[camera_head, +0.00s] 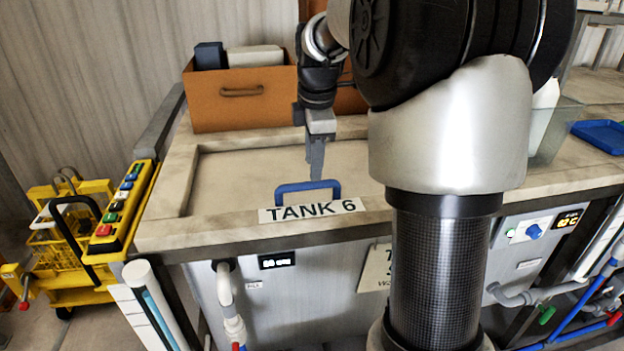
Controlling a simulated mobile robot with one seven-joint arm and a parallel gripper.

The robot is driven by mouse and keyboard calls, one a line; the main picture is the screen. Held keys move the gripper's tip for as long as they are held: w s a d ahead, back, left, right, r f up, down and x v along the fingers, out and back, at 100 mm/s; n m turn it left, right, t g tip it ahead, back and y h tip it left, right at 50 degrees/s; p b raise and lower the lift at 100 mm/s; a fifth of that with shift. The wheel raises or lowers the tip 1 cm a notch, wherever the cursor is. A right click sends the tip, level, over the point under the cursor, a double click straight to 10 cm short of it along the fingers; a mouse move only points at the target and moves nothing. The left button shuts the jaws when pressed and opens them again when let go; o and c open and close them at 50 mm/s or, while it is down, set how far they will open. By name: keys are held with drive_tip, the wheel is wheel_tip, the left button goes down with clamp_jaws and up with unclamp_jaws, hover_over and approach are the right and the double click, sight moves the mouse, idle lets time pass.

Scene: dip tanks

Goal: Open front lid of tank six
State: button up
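Tank six carries a white "TANK 6" label (312,210) on its front rim. Its pale lid (245,180) lies flat and closed in the top of the tank. A blue handle (308,188) stands at the lid's front edge, just behind the label. My gripper (316,172) points down from above, with its fingertips just over or behind the blue handle. The fingers look close together, but their gap is not clear from this angle. I cannot tell whether they touch the handle. My arm hides the right part of the tank.
A brown box (240,100) with small containers stands at the back of the tank top. A yellow cart with a button panel (118,212) is at the left. A blue tray (600,136) lies at the right. Pipes (228,300) run down the front.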

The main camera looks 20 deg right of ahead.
sight(312, 184)
drive_tip(key=shift+w+f, duration=0.2)
drive_tip(key=shift+f, duration=0.65)
drive_tip(key=shift+w+f, duration=0.15)
drive_tip(key=shift+f, duration=0.75)
drive_tip(key=shift+w+f, duration=0.2)
drive_tip(key=shift+f, duration=0.65)
clamp_jaws()
